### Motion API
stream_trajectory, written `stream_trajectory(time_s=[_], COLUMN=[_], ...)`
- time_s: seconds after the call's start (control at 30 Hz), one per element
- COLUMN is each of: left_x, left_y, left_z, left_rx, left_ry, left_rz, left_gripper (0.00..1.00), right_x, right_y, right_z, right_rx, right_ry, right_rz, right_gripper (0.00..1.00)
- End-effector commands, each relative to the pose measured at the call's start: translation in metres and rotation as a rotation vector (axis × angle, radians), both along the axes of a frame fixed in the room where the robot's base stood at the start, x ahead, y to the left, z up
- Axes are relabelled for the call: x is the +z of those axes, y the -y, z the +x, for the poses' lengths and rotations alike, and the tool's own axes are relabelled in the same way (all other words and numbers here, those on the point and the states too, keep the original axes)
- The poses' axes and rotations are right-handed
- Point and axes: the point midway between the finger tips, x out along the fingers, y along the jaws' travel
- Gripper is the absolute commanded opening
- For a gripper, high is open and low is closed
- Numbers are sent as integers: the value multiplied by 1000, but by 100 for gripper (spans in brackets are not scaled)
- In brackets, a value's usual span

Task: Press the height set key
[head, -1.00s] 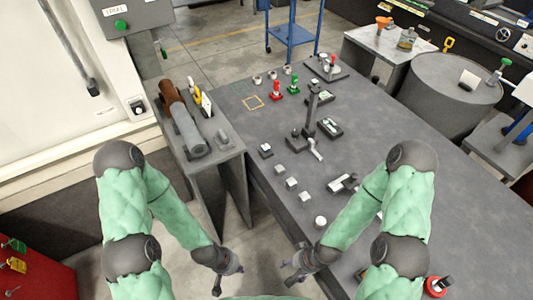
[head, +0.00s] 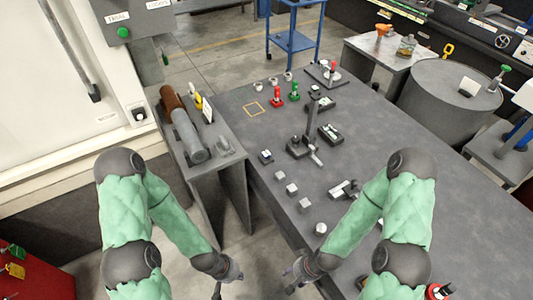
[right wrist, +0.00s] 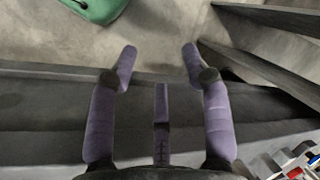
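Several small pale keys or blocks stand in a row near the left edge of the grey table in the head view: one (head: 279,176), another (head: 292,189), a third (head: 304,204) and a rounder white one (head: 321,228). A dark block with a pale top (head: 265,156) stands just behind them. I cannot read any label, so I cannot tell which is the height set key. My left gripper (head: 227,287) hangs low, left of the table; its fingers are partly cut off. My right gripper (head: 290,281) is near the table's front left edge. In the right wrist view its fingers (right wrist: 160,65) are spread and empty.
A dark upright post (head: 312,118) with a lever rises mid-table. Red (head: 277,95) and green (head: 294,91) handles stand behind. The table's right side is fairly clear.

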Motion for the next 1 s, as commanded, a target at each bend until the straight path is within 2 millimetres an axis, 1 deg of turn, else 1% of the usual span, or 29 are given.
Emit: stream_trajectory(time_s=[0.03, 0.07, 0.1, 0.13, 1.0], left_x=[0, 0, 0, 0, 0], left_y=[0, 0, 0, 0, 0], left_z=[0, 0, 0, 0, 0], left_rx=[0, 0, 0, 0, 0], left_ry=[0, 0, 0, 0, 0], left_rz=[0, 0, 0, 0, 0], left_gripper=[0, 0, 0, 0, 0], right_x=[0, 0, 0, 0, 0], right_y=[0, 0, 0, 0, 0], right_z=[0, 0, 0, 0, 0], right_rx=[0, 0, 0, 0, 0], right_ry=[0, 0, 0, 0, 0], right_rz=[0, 0, 0, 0, 0], right_gripper=[25, 16, 5, 0, 0])
